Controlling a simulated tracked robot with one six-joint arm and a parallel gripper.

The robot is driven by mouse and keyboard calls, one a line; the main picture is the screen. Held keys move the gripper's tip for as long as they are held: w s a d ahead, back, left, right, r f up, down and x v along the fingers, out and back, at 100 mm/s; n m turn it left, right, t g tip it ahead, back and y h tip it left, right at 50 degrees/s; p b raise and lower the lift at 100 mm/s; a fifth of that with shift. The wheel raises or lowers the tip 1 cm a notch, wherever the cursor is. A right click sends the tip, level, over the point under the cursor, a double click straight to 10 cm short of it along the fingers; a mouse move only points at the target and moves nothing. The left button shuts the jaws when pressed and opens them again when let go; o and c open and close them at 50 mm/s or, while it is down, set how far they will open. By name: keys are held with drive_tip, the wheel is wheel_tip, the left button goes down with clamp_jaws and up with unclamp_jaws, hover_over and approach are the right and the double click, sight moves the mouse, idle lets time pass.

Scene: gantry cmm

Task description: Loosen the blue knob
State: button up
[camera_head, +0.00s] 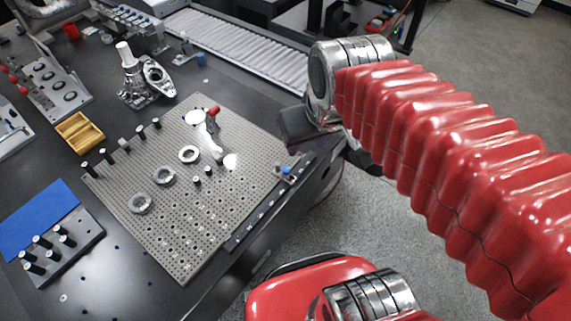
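A small blue knob (286,170) sits on a grey fixture at the right edge of the perforated plate (120,208), near the table's edge. A second small blue part (201,59) stands farther back, beside a small fixture behind the plate. My gripper (298,138) is the dark end of the red-sleeved arm. It appears above and behind the first blue knob in the picture, with a small gap between them. Its fingers are too dark and foreshortened to show whether they are open.
Several metal rings (189,154) and black pins stand on the plate, with a red-handled clamp (213,112) at its back. A yellow tray (79,133), a blue mat (38,219) and a pin block (62,249) lie to the left. Open floor (440,225) is at right.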

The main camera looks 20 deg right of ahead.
drive_tip(key=w+f+n+g, duration=0.25)
drive_tip(key=w+f, duration=0.35)
drive_tip(key=w, duration=0.3)
drive_tip(key=n+g, duration=0.2)
hover_over(286, 169)
wheel_tip(286, 169, down, 8)
drive_tip(key=shift+r, duration=0.15)
wheel_tip(286, 169, down, 14)
drive_tip(key=shift+r, duration=0.1)
idle(0.3)
clamp_jaws()
idle(0.4)
